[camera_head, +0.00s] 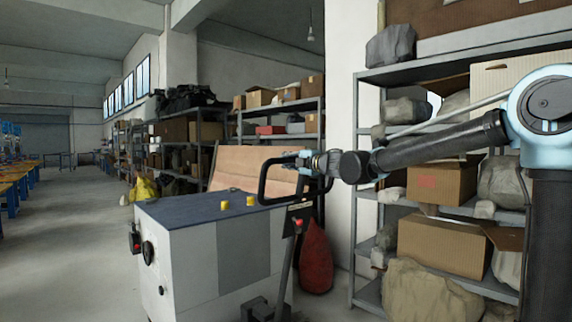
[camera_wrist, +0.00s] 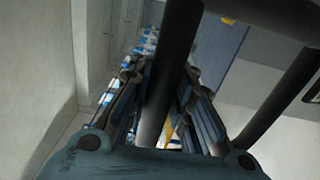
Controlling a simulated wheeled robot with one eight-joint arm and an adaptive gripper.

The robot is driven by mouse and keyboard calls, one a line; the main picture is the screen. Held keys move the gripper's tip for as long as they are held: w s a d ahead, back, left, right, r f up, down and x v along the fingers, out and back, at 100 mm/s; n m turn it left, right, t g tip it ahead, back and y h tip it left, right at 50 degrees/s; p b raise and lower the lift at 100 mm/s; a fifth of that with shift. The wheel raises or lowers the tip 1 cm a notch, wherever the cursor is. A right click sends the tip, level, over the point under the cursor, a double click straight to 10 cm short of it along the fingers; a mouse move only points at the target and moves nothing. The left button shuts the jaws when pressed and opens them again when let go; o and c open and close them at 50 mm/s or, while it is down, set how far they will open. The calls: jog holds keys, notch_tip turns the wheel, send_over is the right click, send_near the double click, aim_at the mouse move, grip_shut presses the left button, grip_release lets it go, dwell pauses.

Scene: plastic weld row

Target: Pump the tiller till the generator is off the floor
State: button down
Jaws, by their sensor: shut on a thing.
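The tiller (camera_head: 288,270) rises at the near right corner of the generator, with a black loop handle (camera_head: 264,181) at its top and a red part near its head. My gripper (camera_head: 300,160) is shut on the upper bar of this loop. In the wrist view my gripper (camera_wrist: 160,95) has its fingers on both sides of the black bar (camera_wrist: 182,25). The generator (camera_head: 190,252) is a pale grey cabinet with a dark blue top and two yellow caps. Its underside is outside the picture, so I cannot tell its height above the floor.
Metal shelves (camera_head: 362,165) with cardboard boxes and wrapped bundles stand close on the right. A red sack (camera_head: 316,258) stands behind the tiller. A tan panel (camera_head: 235,167) stands behind the generator. The floor (camera_head: 65,255) on the left is open.

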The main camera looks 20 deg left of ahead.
jog(key=s+d+f, duration=0.5)
jog(key=d+f, duration=0.2)
jog(key=d, duration=0.5)
jog(key=s+d+f, duration=0.5)
jog(key=d+f, duration=0.2)
jog(key=d, duration=0.6)
jog(key=s+d+f, duration=0.5)
jog(key=d+f, duration=0.2)
jog(key=d, duration=0.5)
jog(key=shift+s+d+f, duration=0.15)
jog(key=shift+s+f, duration=0.1)
jog(key=shift+s, duration=0.15)
jog(key=shift+r, duration=0.1)
jog(key=w+a+r, duration=0.5)
jog(key=a+r, duration=0.2)
jog(key=a, duration=0.5)
jog(key=w+a+r, duration=0.6)
jog(key=a+r, duration=0.1)
jog(key=a, duration=0.6)
jog(key=w+a+r, duration=0.5)
jog(key=a+r, duration=0.2)
jog(key=a, duration=0.6)
jog(key=shift+w+a+r, duration=0.1)
jog(key=shift+w+r, duration=0.05)
jog(key=shift+r, duration=0.25)
